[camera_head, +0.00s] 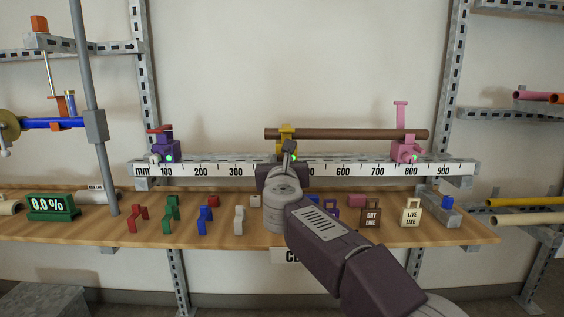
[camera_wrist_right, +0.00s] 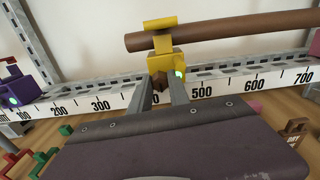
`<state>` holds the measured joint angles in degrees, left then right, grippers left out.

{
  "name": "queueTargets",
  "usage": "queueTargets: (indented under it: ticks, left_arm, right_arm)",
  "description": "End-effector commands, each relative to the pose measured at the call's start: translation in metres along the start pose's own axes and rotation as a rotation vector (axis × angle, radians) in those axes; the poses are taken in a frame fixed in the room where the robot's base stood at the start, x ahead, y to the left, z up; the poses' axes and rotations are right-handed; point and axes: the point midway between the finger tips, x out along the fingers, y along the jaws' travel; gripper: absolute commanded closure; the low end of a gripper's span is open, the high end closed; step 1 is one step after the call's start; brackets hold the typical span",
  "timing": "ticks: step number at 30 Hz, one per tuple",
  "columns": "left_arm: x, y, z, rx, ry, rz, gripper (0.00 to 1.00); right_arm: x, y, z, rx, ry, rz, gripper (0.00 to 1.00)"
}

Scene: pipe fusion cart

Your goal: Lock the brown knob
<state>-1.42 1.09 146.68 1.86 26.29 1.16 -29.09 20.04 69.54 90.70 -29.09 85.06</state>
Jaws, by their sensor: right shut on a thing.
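The brown knob (camera_wrist_right: 157,80) sits on the front of the yellow clamp (camera_wrist_right: 166,62), between the 400 and 500 marks of the rail. My right gripper (camera_head: 290,155) reaches up to the yellow clamp (camera_head: 287,132). In the right wrist view its two fingers (camera_wrist_right: 162,87) are on either side of the knob, shut on it. A green light shows on the clamp beside the knob. The knob is hidden by the gripper in the head view. A brown pipe (camera_head: 350,134) lies through the yellow and pink clamps. My left gripper is not in view.
A purple clamp (camera_head: 163,148) and a pink clamp (camera_head: 405,150) sit on the numbered rail (camera_head: 220,169). The wooden shelf (camera_head: 190,230) below carries several small coloured parts, tags and a green 0.0 % display (camera_head: 52,207). Pipes lie on racks at the right.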

Motion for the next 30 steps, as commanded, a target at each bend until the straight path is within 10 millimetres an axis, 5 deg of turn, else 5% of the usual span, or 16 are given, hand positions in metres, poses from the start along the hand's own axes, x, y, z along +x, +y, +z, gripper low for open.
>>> queueTargets:
  ticks: [3, 4, 6, 17, 30]
  left_arm:
    - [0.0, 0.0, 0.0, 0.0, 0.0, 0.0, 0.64]
    - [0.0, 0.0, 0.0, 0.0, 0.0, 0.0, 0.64]
    - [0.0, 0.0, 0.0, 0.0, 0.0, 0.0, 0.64]
    - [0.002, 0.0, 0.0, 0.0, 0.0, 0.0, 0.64]
    - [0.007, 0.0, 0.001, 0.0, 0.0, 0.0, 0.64]
  right_arm:
    - [0.0, 0.001, -0.003, -0.001, 0.005, 0.001, 1.0]
    - [0.0, 0.001, -0.003, -0.001, 0.005, 0.001, 0.7]
    - [0.0, 0.001, -0.003, -0.001, 0.004, 0.001, 0.56]
    - [-0.005, 0.001, -0.001, -0.002, 0.0, 0.001, 0.56]
    - [-0.079, 0.001, 0.0, -0.001, 0.002, 0.003, 0.56]
